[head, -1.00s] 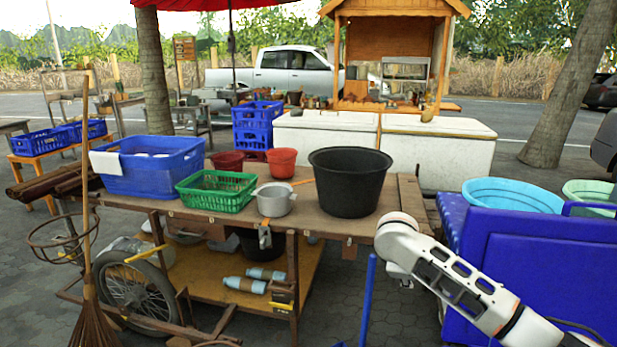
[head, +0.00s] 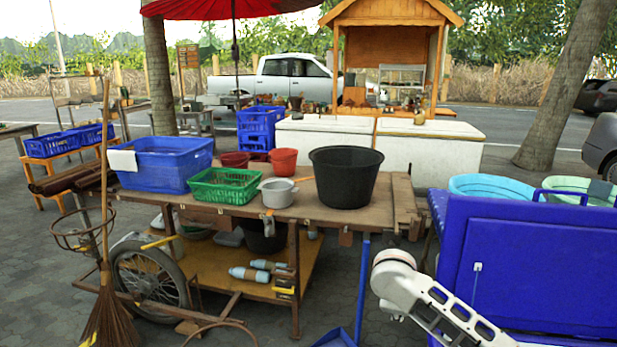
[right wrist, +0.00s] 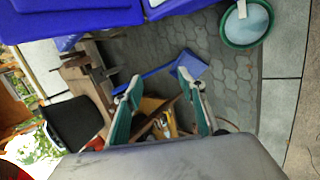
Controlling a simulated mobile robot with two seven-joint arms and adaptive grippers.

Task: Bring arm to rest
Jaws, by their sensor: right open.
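My right arm (head: 430,300) comes in at the lower right of the head view, in front of the blue seat back and right of the wooden cart. Its gripper cannot be made out there. In the right wrist view my right gripper (right wrist: 158,78) has its two green-lined fingers spread apart with nothing held between them. Beyond the fingers are the paving, a blue dustpan (right wrist: 192,64) and part of the cart. My left arm and gripper are not in view.
The wooden cart (head: 395,215) carries a black tub (head: 345,180), a pot (head: 277,193), a green basket (head: 222,187) and a blue crate (head: 165,165). A blue bench (head: 540,265) stands close at the right. A blue-handled dustpan (head: 335,338) stands near my arm.

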